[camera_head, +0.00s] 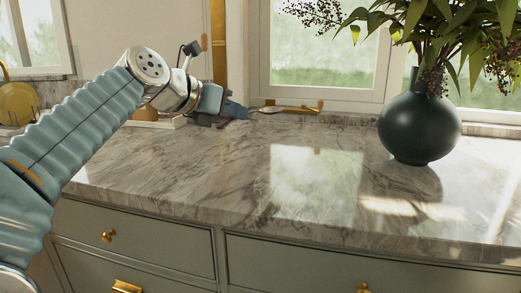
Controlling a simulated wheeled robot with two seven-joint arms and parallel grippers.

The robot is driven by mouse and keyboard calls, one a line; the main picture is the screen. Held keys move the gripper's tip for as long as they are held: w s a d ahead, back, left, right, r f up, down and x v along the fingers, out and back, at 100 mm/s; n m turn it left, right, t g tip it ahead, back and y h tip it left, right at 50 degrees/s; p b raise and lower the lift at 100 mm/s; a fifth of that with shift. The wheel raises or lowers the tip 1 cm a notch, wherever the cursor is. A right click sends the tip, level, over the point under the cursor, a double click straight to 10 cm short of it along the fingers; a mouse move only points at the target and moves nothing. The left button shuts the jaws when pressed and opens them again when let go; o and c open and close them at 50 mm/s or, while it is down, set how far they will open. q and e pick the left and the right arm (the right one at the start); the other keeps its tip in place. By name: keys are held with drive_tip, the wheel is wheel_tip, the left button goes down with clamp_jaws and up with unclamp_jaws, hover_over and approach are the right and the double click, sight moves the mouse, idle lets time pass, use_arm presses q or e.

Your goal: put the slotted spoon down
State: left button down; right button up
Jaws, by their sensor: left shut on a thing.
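My left gripper (235,110) reaches in from the left, low over the back of the marble counter (190,165), and is shut. A slender spoon-like utensil (290,109), pale at its left part and golden towards the right, extends just right of the fingertips, near the window sill. It appears to be the slotted spoon in my jaws, but the contact is too small to see clearly. No slots can be made out. I cannot tell whether it touches the counter. My right gripper is not in view.
A dark round vase (419,125) with leafy branches stands at the right rear. A brown object (145,113) on a pale board is partly hidden behind my left arm. A golden round item (17,103) is at the far left. The middle of the counter is clear, with drawers below.

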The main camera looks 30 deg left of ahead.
use_arm(q)
drive_tip(key=shift+w+d+f, duration=0.1)
drive_tip(key=shift+w+f, duration=0.1)
drive_tip(key=shift+w, duration=0.15)
drive_tip(key=w+a+f, duration=0.4)
drive_tip(key=w+a, duration=0.1)
drive_tip(key=w, duration=0.2)
hover_over(239, 159)
drive_tip(key=s, duration=0.1)
drive_tip(key=f, duration=0.4)
drive_tip(key=shift+d, duration=0.25)
drive_tip(key=shift+w+a+f, duration=0.2)
drive_tip(key=shift+w+f, duration=0.1)
drive_tip(key=shift+f, duration=0.2)
drive_tip(key=shift+w+a+f+b, duration=0.1)
drive_tip(key=shift+w+f+b, duration=0.05)
drive_tip(key=shift+f, duration=0.8)
drive_tip(key=shift+w+a+f+b, duration=0.1)
drive_tip(key=shift+f+b, duration=0.05)
drive_tip(key=shift+f, duration=0.75)
drive_tip(key=shift+f, duration=0.1)
drive_tip(key=c, duration=1.2)
unclamp_jaws()
